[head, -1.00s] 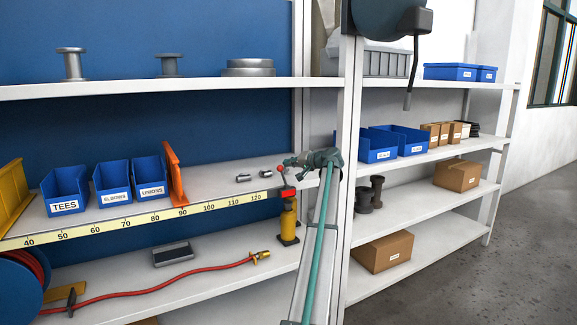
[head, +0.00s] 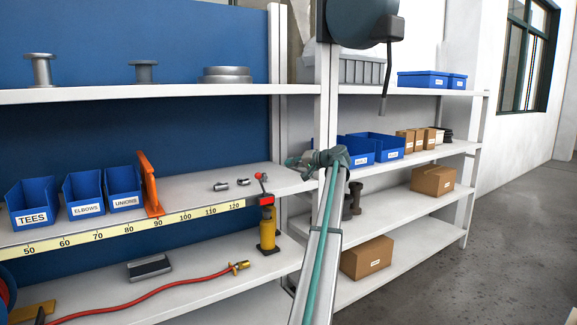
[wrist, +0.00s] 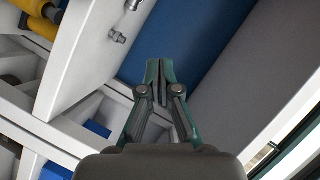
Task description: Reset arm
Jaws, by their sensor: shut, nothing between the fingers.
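My gripper (wrist: 160,82) is in the middle of the wrist view, its two green-tipped fingers close together and empty. In the head view my arm rises from the bottom to the shelf front, in front of the upright post. The gripper (head: 292,161) shows there small and partly hidden by the wrist, near the right end of the middle shelf. It appears to touch nothing, though its distance from the shelf is hard to tell.
The middle shelf holds blue bins (head: 84,192), an orange bracket (head: 150,184) and small metal fittings (head: 232,184). A yellow jack (head: 267,229) stands below. A grey reel (head: 360,18) hangs above the arm. The floor (head: 520,230) at right is clear.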

